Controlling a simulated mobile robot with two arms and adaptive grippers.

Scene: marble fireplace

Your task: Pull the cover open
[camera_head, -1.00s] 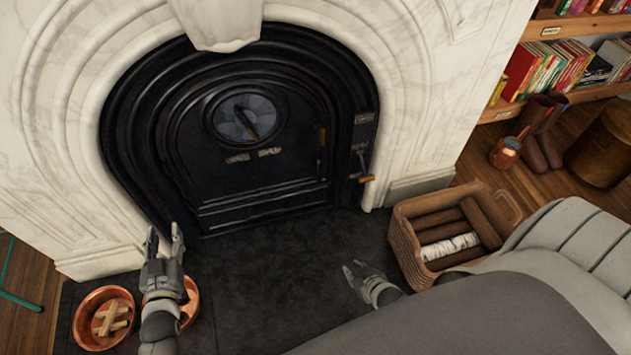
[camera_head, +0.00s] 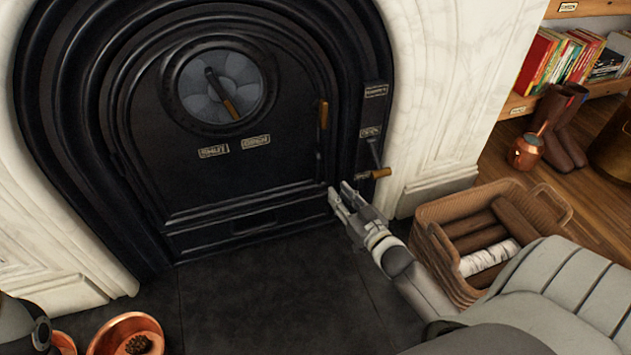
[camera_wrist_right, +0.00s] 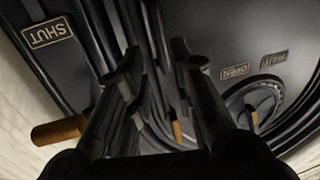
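The cover is the black arched fireplace door (camera_head: 250,175), closed in its frame. An upright wooden-tipped door handle (camera_head: 323,114) is on its right side. It seems to show between my fingers in the wrist view (camera_wrist_right: 177,131). My right gripper (camera_head: 340,189) is open and empty, in front of the door's lower right edge, below the handle and left of a wooden-ended lever (camera_head: 381,173). In the wrist view the fingers (camera_wrist_right: 153,52) stand apart, with the lever's wooden end (camera_wrist_right: 58,131) at left. My left gripper is not in view.
A round vent (camera_head: 218,86) with a wooden-tipped knob sits high on the door. A wicker log basket (camera_head: 445,262) stands right, beside my right arm. A copper bowl (camera_head: 105,338) lies at the bottom left. The dark hearth (camera_head: 270,290) before the door is mostly clear.

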